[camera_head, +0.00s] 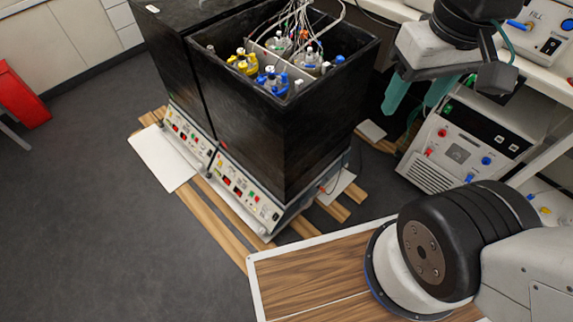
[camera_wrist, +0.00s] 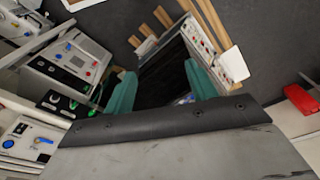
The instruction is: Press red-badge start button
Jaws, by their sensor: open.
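Two black box-shaped shakers stand side by side, with a left control panel (camera_head: 187,137) and a right control panel (camera_head: 246,191) along their low fronts. Both panels carry small buttons, knobs and red displays. Too small to tell which button has a red badge. The panels also show in the wrist view, at the upper right (camera_wrist: 205,38). My gripper (camera_head: 412,101) has teal fingers and hangs open and empty at the upper right, apart from the panels. In the wrist view its fingers (camera_wrist: 160,75) spread either side of a black shaker box.
The right shaker's open box (camera_head: 270,140) holds several bottles with yellow, blue and white caps and tubing. A grey instrument (camera_head: 460,150) stands on a shelf at right. A wood-topped table (camera_head: 310,275) lies in front. Grey floor (camera_head: 100,230) at left is clear; a red box (camera_head: 22,95) stands beyond.

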